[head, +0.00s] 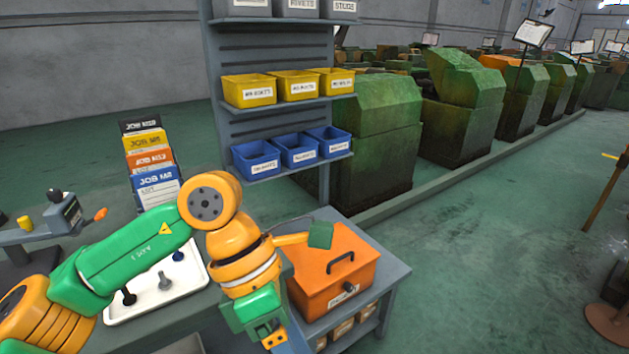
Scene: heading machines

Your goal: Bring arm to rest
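My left arm, green and orange, comes in from the lower left. It bends at a raised orange elbow and runs down to my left gripper (273,338) at the bottom edge. The gripper is partly cut off, and I cannot tell whether its fingers are open or shut. No object shows in it. A thin orange piece with a green block at its end sticks out beside the wrist; I cannot tell what it belongs to. My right gripper is not in view.
A white tray (196,292) holding several bolts lies behind my forearm. A job-card rack (150,165) stands behind it. An orange toolbox (335,270) stands right of my wrist. Shelves with yellow bins (249,91) and blue bins (256,160) rise behind. Open floor (480,260) lies right.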

